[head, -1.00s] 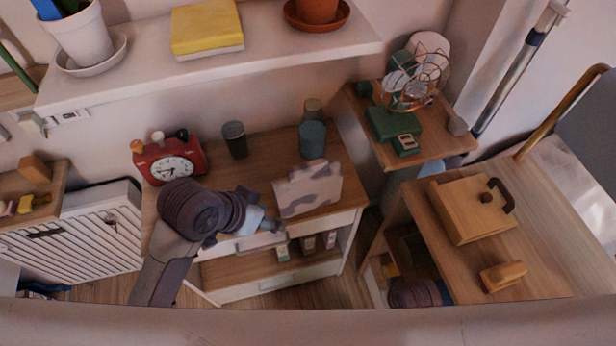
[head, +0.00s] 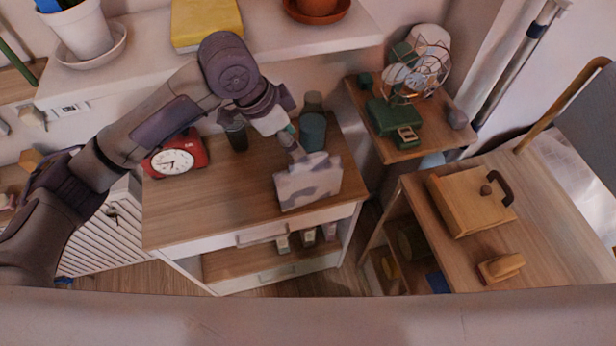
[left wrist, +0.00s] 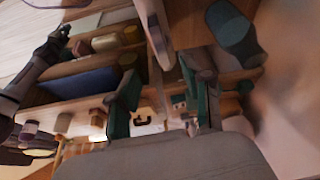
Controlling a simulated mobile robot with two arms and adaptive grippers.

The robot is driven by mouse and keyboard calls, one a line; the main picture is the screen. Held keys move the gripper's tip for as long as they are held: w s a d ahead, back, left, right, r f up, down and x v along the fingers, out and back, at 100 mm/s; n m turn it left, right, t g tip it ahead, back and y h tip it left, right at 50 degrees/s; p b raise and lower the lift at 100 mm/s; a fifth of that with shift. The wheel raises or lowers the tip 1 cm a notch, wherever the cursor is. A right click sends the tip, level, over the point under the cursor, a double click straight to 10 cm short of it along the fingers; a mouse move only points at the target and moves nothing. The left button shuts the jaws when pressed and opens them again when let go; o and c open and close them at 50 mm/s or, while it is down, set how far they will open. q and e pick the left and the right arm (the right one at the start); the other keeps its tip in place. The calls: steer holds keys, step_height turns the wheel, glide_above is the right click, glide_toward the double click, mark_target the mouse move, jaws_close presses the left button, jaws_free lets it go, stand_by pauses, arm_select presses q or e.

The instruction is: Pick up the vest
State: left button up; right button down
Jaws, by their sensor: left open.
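The vest (head: 308,182) looks like a folded piece with a grey and white camouflage pattern. It stands at the right front of the wooden dresser top in the head view. My left gripper (head: 289,141) is open, just behind and above the vest's top edge in the picture, near the dark cups. I cannot tell whether it touches the vest. In the left wrist view its two green-padded fingers (left wrist: 165,105) are spread apart with nothing clear between them; I cannot make out the vest there. My right gripper is not in view.
A red clock (head: 176,157) and dark cups (head: 312,131) stand on the dresser (head: 215,205). A wall shelf (head: 150,70) overhangs it behind. A wire fan (head: 417,75) stands on a side shelf at right. A wooden box (head: 468,200) sits on the right table. The dresser's middle is clear.

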mark_target(307, 158)
arm_select(q)
steer(key=x, duration=0.4)
steer(key=shift+d+f, duration=0.15)
steer(key=shift+f, duration=0.1)
steer(key=shift+p+x, duration=0.8)
steer(key=shift+x, duration=1.85)
steer(key=shift+w, duration=0.1)
jaws_close()
